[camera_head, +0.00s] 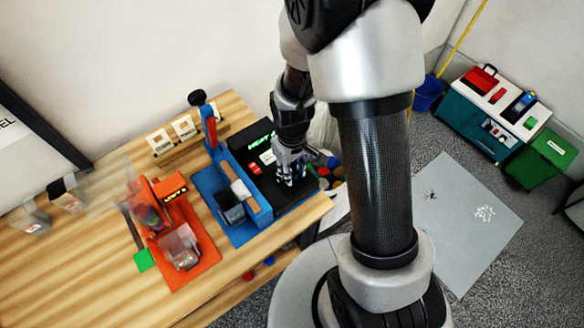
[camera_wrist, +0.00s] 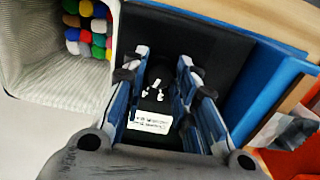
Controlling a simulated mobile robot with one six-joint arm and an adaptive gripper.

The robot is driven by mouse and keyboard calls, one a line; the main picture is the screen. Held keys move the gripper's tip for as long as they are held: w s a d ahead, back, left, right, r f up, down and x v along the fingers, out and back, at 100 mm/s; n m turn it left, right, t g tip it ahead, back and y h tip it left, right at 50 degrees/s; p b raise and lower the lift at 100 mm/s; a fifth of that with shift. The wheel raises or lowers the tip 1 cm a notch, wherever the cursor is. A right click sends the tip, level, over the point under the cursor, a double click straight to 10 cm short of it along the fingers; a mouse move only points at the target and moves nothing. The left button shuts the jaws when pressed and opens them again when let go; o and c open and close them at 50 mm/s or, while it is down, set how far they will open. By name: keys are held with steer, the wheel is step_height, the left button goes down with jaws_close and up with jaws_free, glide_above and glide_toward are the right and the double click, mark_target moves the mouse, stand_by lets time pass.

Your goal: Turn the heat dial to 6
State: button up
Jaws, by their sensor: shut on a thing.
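The heat station is a black unit (camera_head: 243,140) with a green lit display, standing at the right end of the wooden table. My gripper (camera_head: 290,172) points down over the station's black front plate. In the wrist view, my gripper's blue-grey fingers (camera_wrist: 158,80) are closed on a dark part, which appears to be the heat dial, between them. White marks (camera_wrist: 155,92) show on the black surface between the fingers, too small to read. The dial's setting cannot be read, and the fingers hide most of it in the head view.
A white label (camera_wrist: 150,122) lies near the fingers. A blue station (camera_head: 222,180) stands just left of the black unit, and an orange station (camera_head: 190,245) further left. A bin of coloured caps (camera_wrist: 50,75) is beside the table's right edge.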

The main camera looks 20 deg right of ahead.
mark_target(292, 172)
steer(key=m, duration=0.6)
steer(key=shift+m, duration=0.3)
steer(key=m, duration=0.5)
steer(key=shift+m, duration=0.4)
steer(key=o, duration=1.1)
steer(key=shift+r, duration=0.1)
step_height(292, 172, up, 12)
steer(key=shift+f, duration=0.1)
